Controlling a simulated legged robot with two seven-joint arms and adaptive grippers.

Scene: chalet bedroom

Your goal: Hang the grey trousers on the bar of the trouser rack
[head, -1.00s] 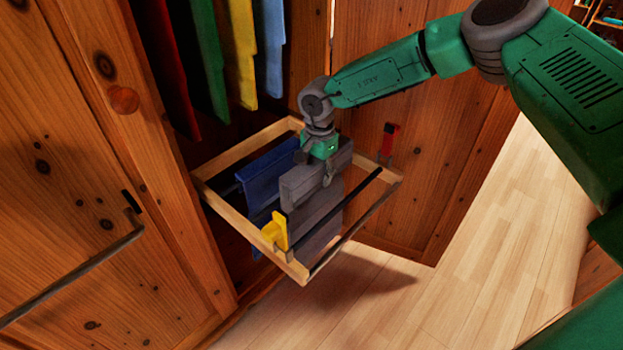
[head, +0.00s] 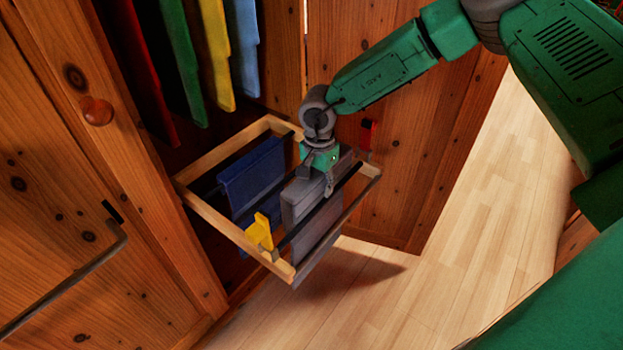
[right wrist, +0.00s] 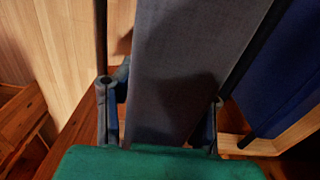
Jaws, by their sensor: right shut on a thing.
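The grey trousers (head: 298,203) are in my right gripper (head: 322,187), which is shut on them at the pulled-out trouser rack (head: 222,228). A dark bar (head: 292,236) of the rack runs close by the trousers. Grey cloth shows on both sides of its line, and a lower part hangs down past the front rail. I cannot tell whether the cloth rests on the bar. In the right wrist view the grey cloth (right wrist: 185,65) lies between my two fingers (right wrist: 160,112). My left gripper is not in view.
Blue trousers (head: 250,178) hang on the rack behind the grey ones. A yellow piece (head: 262,231) sits at the rack's near end, a red one (head: 367,133) near the far end. Coloured garments (head: 212,50) hang above. Floor (head: 470,220) on the right is clear.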

